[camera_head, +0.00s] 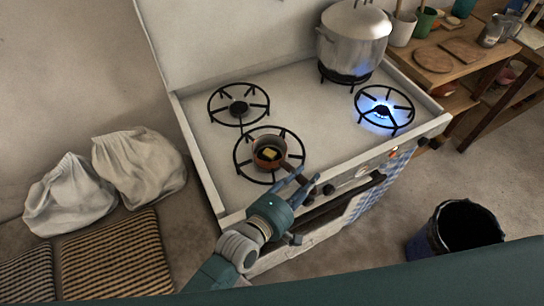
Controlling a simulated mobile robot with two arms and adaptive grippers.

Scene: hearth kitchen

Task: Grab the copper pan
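The small copper pan (284,149) sits on the front-left burner of the white stove, with a yellow piece in its dark inside. Its short handle points toward the lower right, near my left gripper. My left gripper (308,175) is in front of the pan, over the stove's front edge. Its two blue fingers are spread apart with nothing visible between them. The fingers lie beside the handle end; whether they touch it I cannot tell. My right gripper is not in view.
A large lidded metal pot (352,42) stands on the back-right burner. The front-right burner (383,109) has a blue flame lit. The back-left burner (239,106) is empty. A dark bin (464,228) stands on the floor at right; white sacks (137,164) lie at left.

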